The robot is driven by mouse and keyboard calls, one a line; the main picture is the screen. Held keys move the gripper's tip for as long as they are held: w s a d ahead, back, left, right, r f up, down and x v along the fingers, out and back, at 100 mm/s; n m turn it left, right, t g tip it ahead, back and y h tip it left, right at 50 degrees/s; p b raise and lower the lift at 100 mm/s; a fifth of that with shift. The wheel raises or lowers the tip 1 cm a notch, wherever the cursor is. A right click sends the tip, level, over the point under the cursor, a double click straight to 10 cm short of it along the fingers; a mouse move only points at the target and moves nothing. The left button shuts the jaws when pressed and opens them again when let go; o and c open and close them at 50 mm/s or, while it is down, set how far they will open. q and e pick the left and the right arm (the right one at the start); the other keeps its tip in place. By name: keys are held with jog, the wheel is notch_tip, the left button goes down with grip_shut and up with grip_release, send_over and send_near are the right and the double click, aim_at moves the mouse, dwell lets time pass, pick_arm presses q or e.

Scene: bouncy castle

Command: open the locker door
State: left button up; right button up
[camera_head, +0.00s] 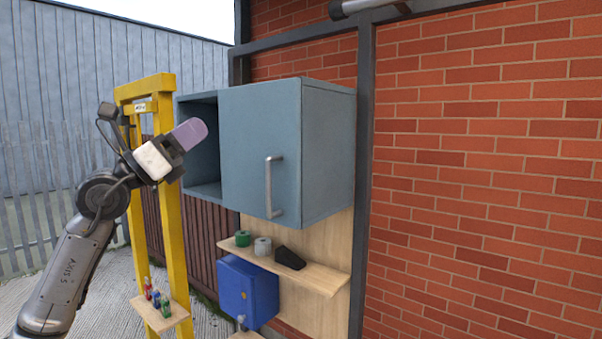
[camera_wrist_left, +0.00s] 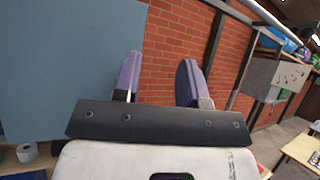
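The blue-grey locker (camera_head: 328,150) is mounted against the brick wall. Its flat front door (camera_head: 245,130) has a vertical metal bar handle (camera_head: 270,185) near the right edge. To the left of the door is an open, dark compartment (camera_head: 204,145). My left gripper (camera_head: 190,133), with purple fingers, appears in front of that compartment, left of the handle. In the left wrist view the two fingers (camera_wrist_left: 159,75) stand apart with nothing between them. A flat blue surface (camera_wrist_left: 65,65), likely the locker front, fills the left there; no handle shows. My right gripper is not in view.
Below the locker, a wooden shelf (camera_head: 318,278) holds a green roll (camera_head: 242,238), a grey roll (camera_head: 262,246) and a black wedge (camera_head: 289,258). A blue box (camera_head: 245,290) hangs lower. A yellow frame (camera_head: 170,220) stands left, close to my arm. The brick wall (camera_head: 480,170) fills the right.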

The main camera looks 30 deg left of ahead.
aim_at(263, 172)
pick_arm(q)
jog(key=w+a+f+n+g+y, duration=0.1)
jog(key=w+f+g+y, duration=0.35)
jog(key=f, duration=0.45)
jog(key=shift+g+y, duration=0.25)
jog(key=shift+y, duration=0.3)
jog(key=p+x, duration=0.5)
jog(key=x, duration=0.8)
jog(key=shift+p, duration=0.35)
jog(key=shift+w, duration=0.1)
jog(key=c, duration=0.6)
grip_shut()
